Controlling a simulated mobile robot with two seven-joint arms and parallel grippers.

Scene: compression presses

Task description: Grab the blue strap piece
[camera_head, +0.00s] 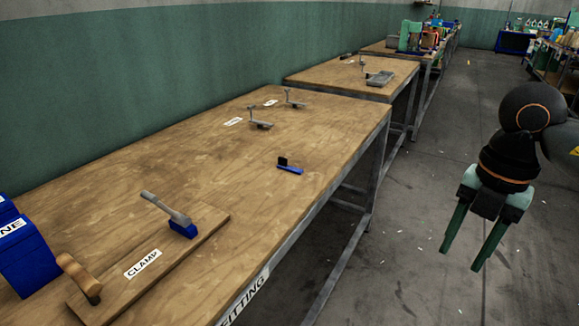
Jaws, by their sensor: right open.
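A small blue strap piece (291,169) with a black upright part at one end lies on the wooden workbench (322,176), near its right edge. My right gripper (472,256) hangs over the floor to the right of the bench, fingers pointing down. Its two green fingers are apart with nothing between them, and it is well away from the blue piece. My left gripper is not in view.
A board marked CLAMP (213,238) with a grey-handled clamp on a blue base (184,229) lies at the near left. Blue bins (28,258) stand at the left edge. Small metal clamps (259,124) sit farther back. The bench around the blue piece is clear.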

